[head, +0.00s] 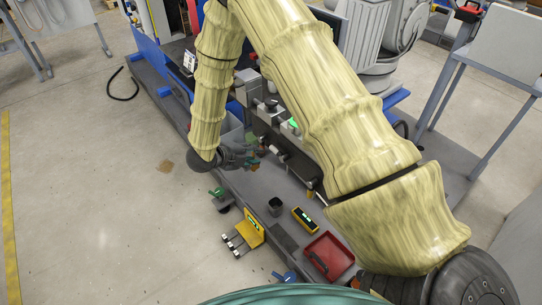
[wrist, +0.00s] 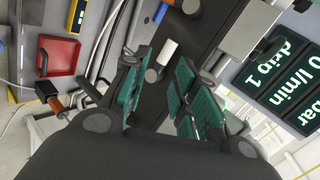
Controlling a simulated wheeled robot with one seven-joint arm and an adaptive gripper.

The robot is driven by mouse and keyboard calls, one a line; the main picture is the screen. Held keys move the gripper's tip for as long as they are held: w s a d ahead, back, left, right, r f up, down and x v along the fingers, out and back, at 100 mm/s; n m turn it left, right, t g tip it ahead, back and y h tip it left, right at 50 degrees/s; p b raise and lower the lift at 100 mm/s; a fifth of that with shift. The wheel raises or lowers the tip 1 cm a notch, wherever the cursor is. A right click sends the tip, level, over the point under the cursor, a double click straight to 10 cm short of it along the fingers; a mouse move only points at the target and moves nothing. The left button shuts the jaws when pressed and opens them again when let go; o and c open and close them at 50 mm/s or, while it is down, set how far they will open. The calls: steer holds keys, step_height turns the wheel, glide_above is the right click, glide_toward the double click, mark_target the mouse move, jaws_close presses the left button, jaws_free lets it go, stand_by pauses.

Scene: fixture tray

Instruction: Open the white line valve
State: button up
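My gripper (wrist: 160,80) shows in the wrist view with green-padded fingers spread apart and a gap between them. No contact is clear. A thin white line (wrist: 103,38) runs left of the fingers. A blue part (wrist: 160,12) lies near the top. I cannot make out the valve's handle position.
Digital displays (wrist: 294,80) stand close on the right. A red tray (wrist: 59,56) is at the left; it also shows in the head view (head: 328,255), near a yellow device (head: 304,218) and a dark cup (head: 275,206). Floor left of the bench is mostly clear.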

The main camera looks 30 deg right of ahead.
mark_target(274, 151)
steer(key=d+f+m, duration=0.1)
steer(key=d, duration=0.2)
steer(key=w+d+f+m+g+p, duration=0.1)
steer(key=d+f, duration=0.1)
steer(key=d, duration=0.1)
steer(key=d+f+m, duration=0.1)
steer(key=d, duration=0.1)
steer(key=shift+w+d+f+p, duration=0.2)
steer(key=shift+d+p, duration=0.15)
steer(key=shift+d, duration=0.05)
jaws_close()
